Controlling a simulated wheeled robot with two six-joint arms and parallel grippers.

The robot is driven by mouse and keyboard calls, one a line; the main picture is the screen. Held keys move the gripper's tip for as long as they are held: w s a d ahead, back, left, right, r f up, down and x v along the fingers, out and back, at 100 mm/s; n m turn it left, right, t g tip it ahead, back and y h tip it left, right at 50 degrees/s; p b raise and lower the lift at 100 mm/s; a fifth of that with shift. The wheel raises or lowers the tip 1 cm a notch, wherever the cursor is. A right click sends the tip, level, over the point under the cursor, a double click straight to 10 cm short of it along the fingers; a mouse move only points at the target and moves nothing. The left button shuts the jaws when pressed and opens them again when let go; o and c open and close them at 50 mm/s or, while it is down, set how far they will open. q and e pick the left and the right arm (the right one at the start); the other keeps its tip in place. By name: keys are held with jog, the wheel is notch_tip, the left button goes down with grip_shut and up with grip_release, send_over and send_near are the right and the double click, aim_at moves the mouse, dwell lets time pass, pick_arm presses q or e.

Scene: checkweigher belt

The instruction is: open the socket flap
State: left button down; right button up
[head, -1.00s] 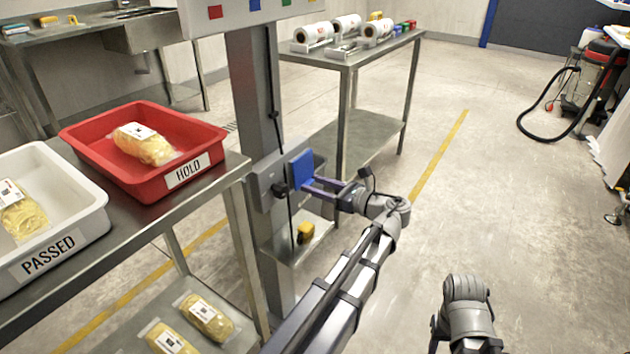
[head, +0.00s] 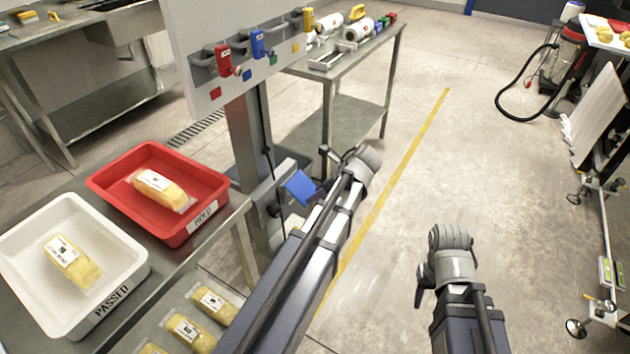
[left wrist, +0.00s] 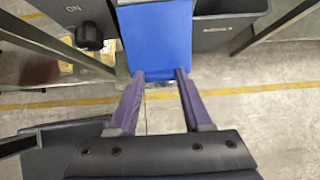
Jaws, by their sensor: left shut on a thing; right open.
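The blue socket flap (head: 300,187) is on a grey box (head: 268,196) low on the grey post. It tilts outward from the box, and my left arm partly hides it. In the left wrist view the flap (left wrist: 157,38) fills the top middle. My left gripper (left wrist: 159,75) has its two purple fingers at the flap's lower side edges and is shut on it. The arm hides this gripper in the head view. The socket behind the flap cannot be seen. My right gripper (head: 421,286) is open and empty, low over the floor, apart from everything.
A black knob (left wrist: 89,36) sits left of the flap. The post carries a panel (head: 205,60) with coloured locks above. A steel table with a red HOLD tray (head: 105,180) and a white PASSED tray (head: 20,235) stands left.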

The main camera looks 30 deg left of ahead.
aim_at(306, 191)
pick_arm(q)
jog(key=r+h+p, duration=0.1)
jog(key=h+p, duration=0.1)
jog(key=r+h+p, duration=0.1)
jog(key=r+p, duration=0.1)
jog(key=p, duration=0.1)
jog(key=r+h+p, duration=0.2)
jog(key=shift+a+h+p, duration=0.3)
jog(key=shift+a, duration=0.05)
jog(key=shift+a+r+g+h+p, duration=0.1)
jog(key=shift+r+g+h+p, duration=0.2)
jog(key=shift+r+h+p, duration=0.1)
jog(key=shift+w+r, duration=0.1)
jog(key=shift+r, duration=0.1)
jog(key=shift+w+a+r+p, duration=0.1)
jog(key=shift+a+r+p, duration=1.45)
jog(key=shift+p, duration=0.15)
